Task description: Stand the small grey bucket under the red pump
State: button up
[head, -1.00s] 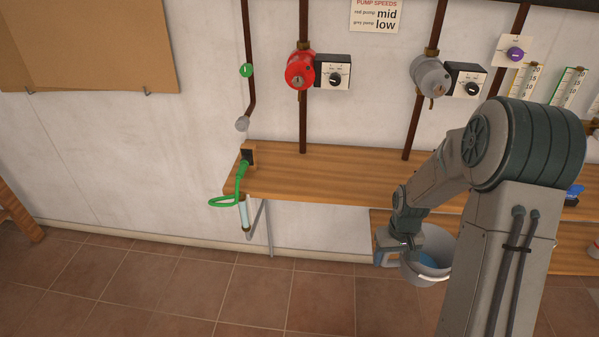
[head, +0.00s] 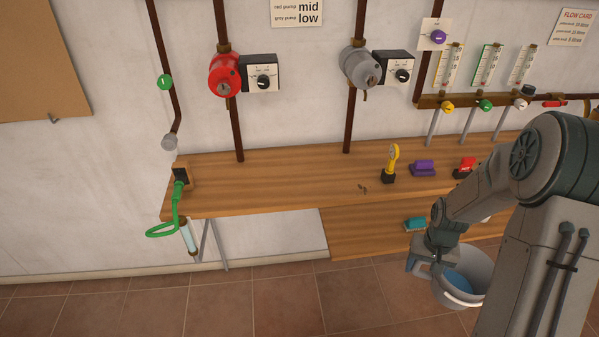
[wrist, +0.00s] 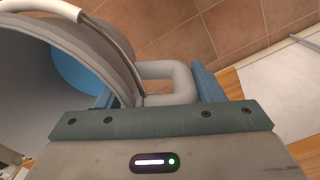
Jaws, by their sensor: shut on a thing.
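The small grey bucket (head: 476,274) hangs from my gripper (head: 432,256) in front of the lower shelf, at the lower right of the head view. Something blue shows inside it. In the wrist view the bucket (wrist: 30,75) fills the left, and its grey side handle (wrist: 170,85) lies between the blue finger pads of my gripper (wrist: 165,100). My gripper is shut on that handle. The red pump (head: 225,75) is on a brown pipe on the wall, up and to the left of the bucket, above the wooden bench. My arm hides part of the bucket's right side.
The wooden bench (head: 280,172) runs below the pumps, and its top under the red pump is clear. A green hose (head: 165,228) hangs at its left end. A yellow-topped tool (head: 391,160) and a purple block (head: 423,168) stand farther right. The grey pump (head: 360,68) is right of the red one.

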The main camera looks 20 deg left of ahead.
aim_at(240, 186)
jog(key=z, duration=2.25)
jog(key=k, duration=2.3)
jog(key=u, duration=2.4)
